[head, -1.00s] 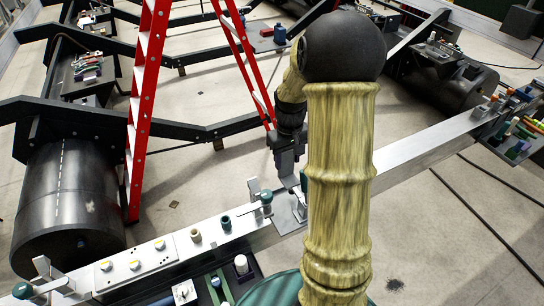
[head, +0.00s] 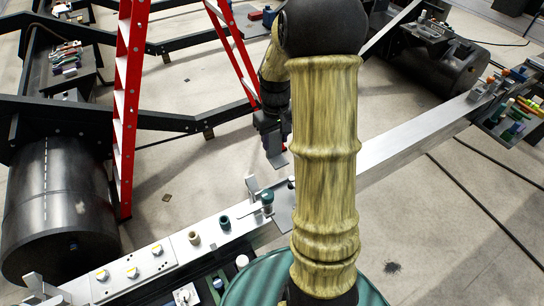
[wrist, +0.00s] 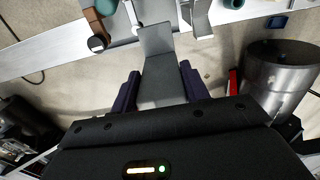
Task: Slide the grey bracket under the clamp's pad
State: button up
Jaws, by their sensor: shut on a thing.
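My gripper (head: 272,133) is shut on the grey bracket (wrist: 160,75), an angled flat plate held between the dark purple fingers in the wrist view. In the head view the bracket (head: 277,159) hangs below the fingers, apart from the beam and beyond its far edge. The clamp (head: 267,198), with a teal part and an upright grey plate, stands on the beam near a flat grey plate (head: 282,212). In the wrist view the clamp's teal part (wrist: 105,7) is at the top, left of the bracket. I cannot clearly make out the pad; my arm hides part of this area.
The long pale beam (head: 405,145) runs diagonally across the view. A tan cup (head: 194,238) and a teal cup (head: 225,223) stand on it, left of the clamp. A red ladder (head: 127,110) and a black float (head: 60,215) are at left. Open floor lies beyond the beam.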

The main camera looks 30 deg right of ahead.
aim_at(275, 157)
jog(key=shift+w+f+b, duration=0.25)
jog(key=shift+f+b, duration=0.55)
jog(key=shift+f, duration=0.05)
jog(key=shift+s+f+b, duration=0.3)
jog(key=shift+f+b, duration=0.25)
jog(key=shift+b, duration=0.1)
notch_tip(275, 157, down, 7)
jog(key=b, duration=0.7)
jog(key=shift+w+f, duration=0.1)
jog(key=shift+f, duration=0.1)
jog(key=shift+r, duration=0.15)
